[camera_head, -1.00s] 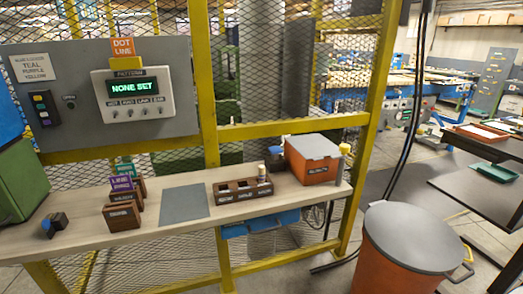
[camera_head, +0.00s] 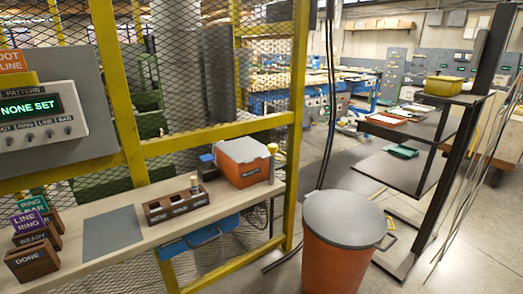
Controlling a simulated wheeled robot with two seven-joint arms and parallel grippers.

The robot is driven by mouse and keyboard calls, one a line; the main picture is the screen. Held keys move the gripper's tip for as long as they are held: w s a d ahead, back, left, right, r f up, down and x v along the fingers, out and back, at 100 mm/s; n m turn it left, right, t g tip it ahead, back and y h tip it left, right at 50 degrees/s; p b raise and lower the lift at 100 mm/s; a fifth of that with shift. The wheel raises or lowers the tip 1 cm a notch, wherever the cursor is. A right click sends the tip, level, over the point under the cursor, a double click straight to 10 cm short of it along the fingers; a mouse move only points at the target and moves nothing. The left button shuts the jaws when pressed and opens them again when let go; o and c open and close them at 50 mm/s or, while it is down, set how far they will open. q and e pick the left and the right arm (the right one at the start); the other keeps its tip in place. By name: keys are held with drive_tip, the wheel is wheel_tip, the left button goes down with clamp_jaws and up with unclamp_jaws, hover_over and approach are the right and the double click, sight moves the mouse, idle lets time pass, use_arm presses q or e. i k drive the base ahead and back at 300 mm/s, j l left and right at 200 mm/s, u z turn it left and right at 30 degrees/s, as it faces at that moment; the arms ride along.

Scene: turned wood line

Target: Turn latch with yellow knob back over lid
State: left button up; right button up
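An orange box (camera_head: 246,172) with a grey lid (camera_head: 243,150) stands at the right end of the wooden bench. The lid lies on top of the box and looks shut. A small yellow knob (camera_head: 272,148) shows at the box's right edge, beside the lid rather than over its middle. Its latch arm is too small to make out. A dark blue piece (camera_head: 207,159) sits at the box's left side. Neither of my grippers is in view.
A wooden holder (camera_head: 181,202) with several slots and a grey mat (camera_head: 110,235) lie left of the box on the bench (camera_head: 85,267). An orange bin (camera_head: 338,250) with a grey lid stands on the floor to the right.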

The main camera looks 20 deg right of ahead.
sight(272, 148)
drive_tip(key=i+l+z, duration=0.2)
drive_tip(key=l, duration=0.2)
drive_tip(key=i+l+z, duration=0.15)
drive_tip(key=l, duration=0.25)
drive_tip(key=i+l+z, duration=0.2)
drive_tip(key=l, duration=0.2)
